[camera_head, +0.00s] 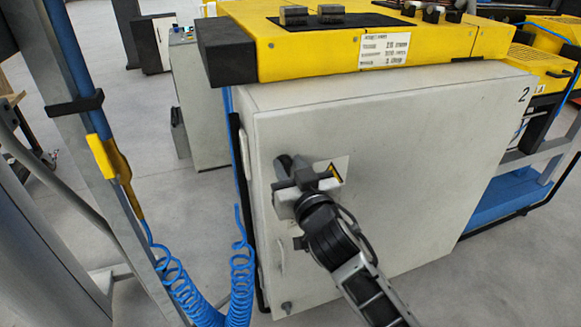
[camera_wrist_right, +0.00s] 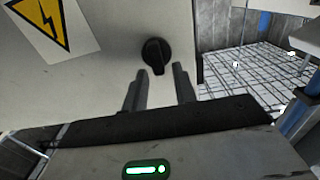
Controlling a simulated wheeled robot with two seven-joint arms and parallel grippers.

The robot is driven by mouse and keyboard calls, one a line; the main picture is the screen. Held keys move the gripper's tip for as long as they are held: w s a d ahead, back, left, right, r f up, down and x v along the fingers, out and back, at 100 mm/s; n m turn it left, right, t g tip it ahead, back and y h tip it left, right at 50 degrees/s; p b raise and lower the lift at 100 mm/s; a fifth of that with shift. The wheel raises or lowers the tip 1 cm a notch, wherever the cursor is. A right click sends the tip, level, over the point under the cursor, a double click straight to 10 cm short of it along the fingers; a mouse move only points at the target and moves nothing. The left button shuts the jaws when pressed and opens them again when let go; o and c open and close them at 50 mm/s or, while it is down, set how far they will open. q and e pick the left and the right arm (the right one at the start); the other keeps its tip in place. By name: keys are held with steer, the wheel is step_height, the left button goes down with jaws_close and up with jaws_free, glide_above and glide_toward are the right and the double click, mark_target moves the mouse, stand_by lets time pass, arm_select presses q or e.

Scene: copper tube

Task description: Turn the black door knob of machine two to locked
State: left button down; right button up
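The black door knob (camera_wrist_right: 156,55) of machine two shows in the right wrist view as a round dark knob on the pale cabinet door (camera_head: 400,150). Its grip bar looks roughly upright in that view. My right gripper (camera_wrist_right: 160,71) is open, with one fingertip on each side just below the knob in the picture. I cannot tell whether a fingertip touches it. In the head view my right gripper (camera_head: 293,165) is at the door's left part and hides the knob. My left gripper is not in view.
A yellow warning label (camera_wrist_right: 42,20) is beside the knob. A yellow machine top (camera_head: 330,45) with a black end block (camera_head: 226,50) overhangs the door. A coiled blue hose (camera_head: 180,285) and a grey post (camera_head: 85,120) stand left of the cabinet.

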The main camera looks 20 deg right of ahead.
jaws_close()
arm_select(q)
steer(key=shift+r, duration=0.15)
arm_select(e)
steer(key=shift+n, duration=0.3)
steer(key=shift+a+n+p, duration=0.1)
steer(key=shift+n+p, duration=0.3)
steer(key=shift+n, duration=0.1)
steer(key=shift+a+n+p, duration=0.2)
steer(key=shift+n+p, duration=0.3)
steer(key=shift+n, duration=0.7)
arm_select(q)
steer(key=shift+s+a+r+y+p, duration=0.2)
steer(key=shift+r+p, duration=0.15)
steer(key=shift+p, duration=0.3)
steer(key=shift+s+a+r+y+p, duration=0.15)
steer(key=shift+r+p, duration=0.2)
steer(key=shift+p, duration=0.25)
arm_select(e)
steer(key=n, duration=0.4)
steer(key=f+n, duration=0.1)
steer(key=n, duration=0.4)
steer(key=a+n, duration=0.1)
steer(key=n, duration=0.3)
steer(key=shift+a+f+n, duration=0.1)
steer(key=shift+f+n, duration=0.3)
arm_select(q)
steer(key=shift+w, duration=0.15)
